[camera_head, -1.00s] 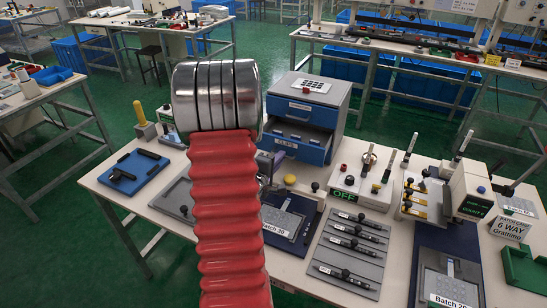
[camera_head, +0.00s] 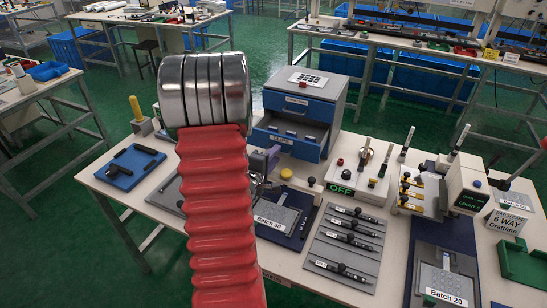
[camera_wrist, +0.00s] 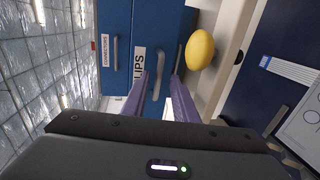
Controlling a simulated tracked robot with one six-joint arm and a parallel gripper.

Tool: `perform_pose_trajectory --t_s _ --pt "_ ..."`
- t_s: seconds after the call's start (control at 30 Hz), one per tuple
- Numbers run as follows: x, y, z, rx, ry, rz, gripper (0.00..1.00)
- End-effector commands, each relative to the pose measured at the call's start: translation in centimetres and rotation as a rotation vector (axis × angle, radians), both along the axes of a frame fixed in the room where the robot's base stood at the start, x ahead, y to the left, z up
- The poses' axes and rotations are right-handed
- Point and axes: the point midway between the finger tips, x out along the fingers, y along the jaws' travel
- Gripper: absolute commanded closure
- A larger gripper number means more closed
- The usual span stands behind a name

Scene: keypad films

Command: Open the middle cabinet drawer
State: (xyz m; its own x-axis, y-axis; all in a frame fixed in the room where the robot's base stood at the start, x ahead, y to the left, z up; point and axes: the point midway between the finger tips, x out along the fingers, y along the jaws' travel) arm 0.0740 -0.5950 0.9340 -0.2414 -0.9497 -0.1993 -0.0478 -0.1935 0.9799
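The blue cabinet (camera_head: 338,88) with a grey top stands at the back of the table. Its top drawer (camera_head: 297,102) is shut. The middle drawer (camera_head: 300,148), labelled CLIPS, is partly pulled out, with several small things inside. In the wrist view, the drawer's grey handle (camera_wrist: 159,75) lies between the purple fingers of my gripper (camera_wrist: 162,78). The fingers stand apart, with a gap beside the handle; whether one touches it I cannot tell. In the head view, my arm hides most of my gripper, and only a purple part shows by the drawer front.
A yellow knob (camera_wrist: 201,49) sits close to the right finger. The OFF switch box (camera_head: 358,180) stands right of the drawer. A Batch 20 tray (camera_head: 447,262) and a slotted grey panel (camera_head: 345,245) lie in front. A blue tray (camera_head: 130,167) is at left.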

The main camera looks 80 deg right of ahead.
Motion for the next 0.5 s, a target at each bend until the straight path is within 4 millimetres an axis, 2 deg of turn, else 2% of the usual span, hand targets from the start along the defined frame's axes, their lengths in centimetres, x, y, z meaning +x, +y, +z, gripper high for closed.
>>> perform_pose_trajectory --t_s 0.27,0.5 --pt "0.2 0.7 0.3 -0.003 0.001 0.001 0.74" --pt "1.1 3.6 0.8 -0.002 0.0 0.003 0.74"
